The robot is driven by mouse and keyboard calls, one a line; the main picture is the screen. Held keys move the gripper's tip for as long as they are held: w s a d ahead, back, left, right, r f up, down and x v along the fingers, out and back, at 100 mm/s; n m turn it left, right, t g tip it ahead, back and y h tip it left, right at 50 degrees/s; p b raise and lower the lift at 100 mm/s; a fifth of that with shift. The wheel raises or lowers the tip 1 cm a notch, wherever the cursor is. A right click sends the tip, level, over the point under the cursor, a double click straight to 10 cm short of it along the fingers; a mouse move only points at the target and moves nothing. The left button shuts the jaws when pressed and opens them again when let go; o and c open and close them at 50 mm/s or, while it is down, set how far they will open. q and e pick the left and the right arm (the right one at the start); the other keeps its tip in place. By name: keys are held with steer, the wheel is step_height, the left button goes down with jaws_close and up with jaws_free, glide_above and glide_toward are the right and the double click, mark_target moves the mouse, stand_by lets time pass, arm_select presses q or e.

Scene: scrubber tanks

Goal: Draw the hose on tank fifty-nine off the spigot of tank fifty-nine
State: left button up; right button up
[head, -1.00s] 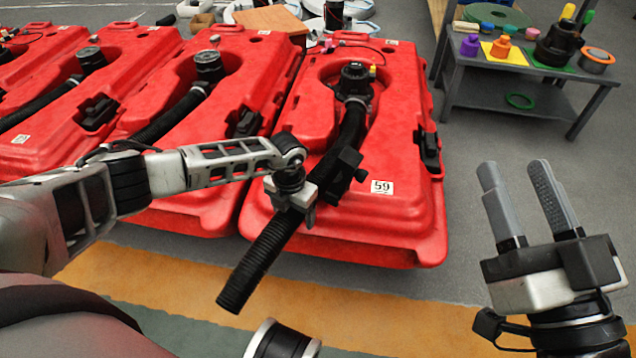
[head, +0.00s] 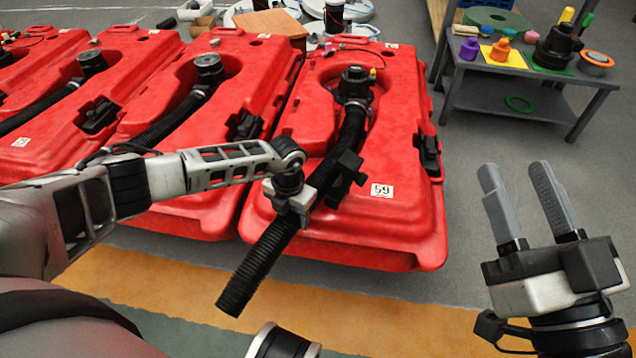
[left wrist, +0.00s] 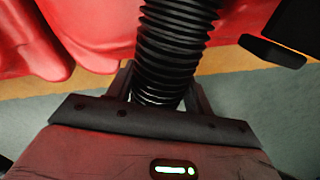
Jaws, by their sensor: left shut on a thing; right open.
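The red tank fifty-nine (head: 400,215), with a white "59" label, stands in the middle of the head view. Its black spigot (head: 354,82) is in the round recess near the far end. The black ribbed hose (head: 262,262) runs from the spigot down over the tank to a free end past its near edge. My left gripper (head: 306,194) is shut around the hose at the tank's near part; the left wrist view shows the hose (left wrist: 172,45) between the fingers. My right gripper (head: 513,170) is open and empty, right of the tank.
More red tanks (head: 190,125) with black hoses stand close on the left. A grey table (head: 535,95) with coloured parts is at the back right. Floor (head: 480,130) is clear between the tank and the table.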

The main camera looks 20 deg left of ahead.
mark_target(287, 227)
arm_select(q)
steer(key=shift+s+d+r+p, duration=0.1)
steer(key=shift+s+d+p, duration=0.1)
steer(key=shift+s+p, duration=0.55)
steer(key=shift+s+d+r+p, duration=0.1)
steer(key=shift+s+d+p, duration=0.05)
steer(key=shift+s+p, duration=0.55)
steer(key=shift+s+d+p, duration=0.2)
steer(key=shift+s+p, duration=0.4)
steer(key=shift+p, duration=0.2)
steer(key=shift+c, duration=1)
steer(key=shift+s, duration=0.1)
steer(key=o, duration=1.4)
steer(key=shift+c, duration=0.2)
steer(key=o, duration=0.6)
steer(key=shift+s+f, duration=0.1)
steer(key=shift+f, duration=0.05)
steer(key=shift+r+p, duration=3.45)
steer(key=shift+r, duration=0.1)
steer(key=shift+r, duration=0.1)
